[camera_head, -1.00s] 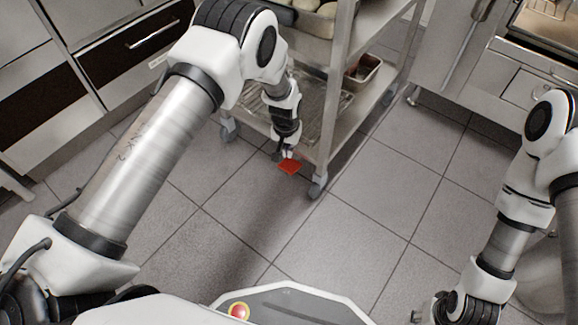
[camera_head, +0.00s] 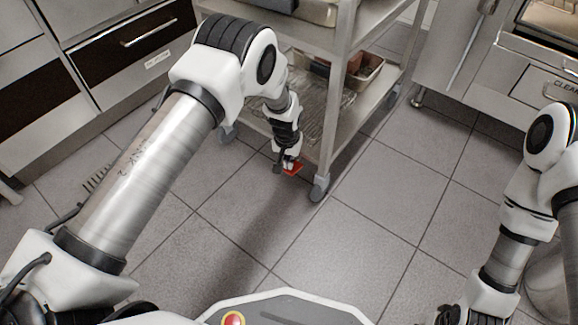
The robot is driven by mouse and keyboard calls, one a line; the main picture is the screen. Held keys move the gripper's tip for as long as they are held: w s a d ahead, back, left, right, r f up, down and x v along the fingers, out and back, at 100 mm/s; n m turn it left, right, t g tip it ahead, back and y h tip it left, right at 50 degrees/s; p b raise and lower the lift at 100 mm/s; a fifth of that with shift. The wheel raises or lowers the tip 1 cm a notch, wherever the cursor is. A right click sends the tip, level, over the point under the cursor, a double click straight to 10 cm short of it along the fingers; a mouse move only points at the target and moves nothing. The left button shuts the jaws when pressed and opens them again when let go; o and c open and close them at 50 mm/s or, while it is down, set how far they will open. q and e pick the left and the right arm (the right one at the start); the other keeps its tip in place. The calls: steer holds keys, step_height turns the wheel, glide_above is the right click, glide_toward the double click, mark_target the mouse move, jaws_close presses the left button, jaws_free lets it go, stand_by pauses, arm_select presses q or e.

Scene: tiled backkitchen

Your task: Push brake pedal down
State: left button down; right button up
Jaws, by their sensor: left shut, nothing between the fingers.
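The brake pedal is a small red plate (camera_head: 295,170) low by the cart's near caster, just above the floor tiles. My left gripper (camera_head: 285,167) points down at the pedal and is shut with nothing in it. Its fingertips overlap the pedal's left part and hide some of it; whether they touch it or hover just above I cannot tell. My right gripper (camera_head: 447,316) is at the bottom edge, cut off, far from the pedal.
The metal cart (camera_head: 338,110) stands on casters, with one caster (camera_head: 319,188) right of the pedal. Its lower shelf holds a wire rack (camera_head: 315,105) and a metal pan (camera_head: 362,75). Drawers (camera_head: 130,55) stand left, a steel oven unit (camera_head: 470,80) right. Open tiles lie in front.

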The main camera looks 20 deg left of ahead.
arm_select(q)
step_height(320, 180, down, 4)
steer(key=shift+r+b, duration=0.2)
steer(key=shift+b, duration=0.65)
steer(key=shift+r, duration=0.2)
steer(key=s+r+p, duration=0.4)
steer(key=r, duration=0.8)
steer(key=shift+r, duration=0.35)
steer(key=shift+s, duration=0.1)
